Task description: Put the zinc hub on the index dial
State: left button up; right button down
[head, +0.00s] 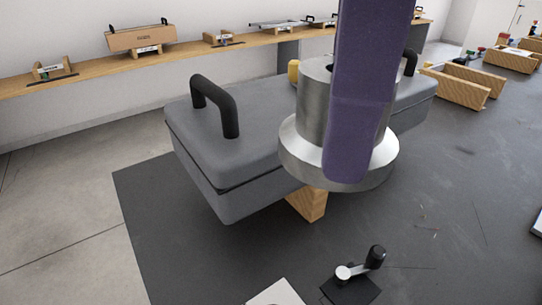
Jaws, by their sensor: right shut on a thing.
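The zinc hub (312,120), a silver flanged cylinder with a hollow top, is held up in the head view in front of a grey case. My right gripper (348,160) is shut on the hub. One purple finger comes down across the hub's near side and covers part of it; the other finger is hidden. The hub stands about upright with its wide flange downward. I cannot make out the index dial for certain. My left gripper is not in view.
The grey case (235,165) with black handles rests on a wooden block (308,204) on a dark tabletop (185,255). A small crank (357,268) on a black plate and a white piece (277,293) lie at the front. Wooden trays (452,88) stand right; a wooden shelf (190,55) runs behind.

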jog(key=a+f+m+b, duration=0.1)
jog(key=f, duration=0.5)
jog(key=s+a+f+m+b, duration=0.1)
jog(key=f+m, duration=0.1)
jog(key=f, duration=0.5)
jog(key=s+a+f+m+b, duration=0.1)
jog(key=f+m, duration=0.1)
jog(key=f, duration=0.4)
jog(key=shift+a+f, duration=0.1)
jog(key=shift+f, duration=0.1)
jog(key=shift+w+f, duration=0.1)
jog(key=shift+f, duration=1.9)
pick_arm(q)
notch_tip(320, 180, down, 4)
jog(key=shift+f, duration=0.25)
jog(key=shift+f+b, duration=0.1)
jog(key=shift+b, duration=0.2)
pick_arm(e)
jog(key=shift+f, duration=0.1)
jog(key=shift+f, duration=0.15)
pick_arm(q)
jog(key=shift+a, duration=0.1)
pick_arm(e)
jog(key=shift+c, duration=0.6)
grip_release()
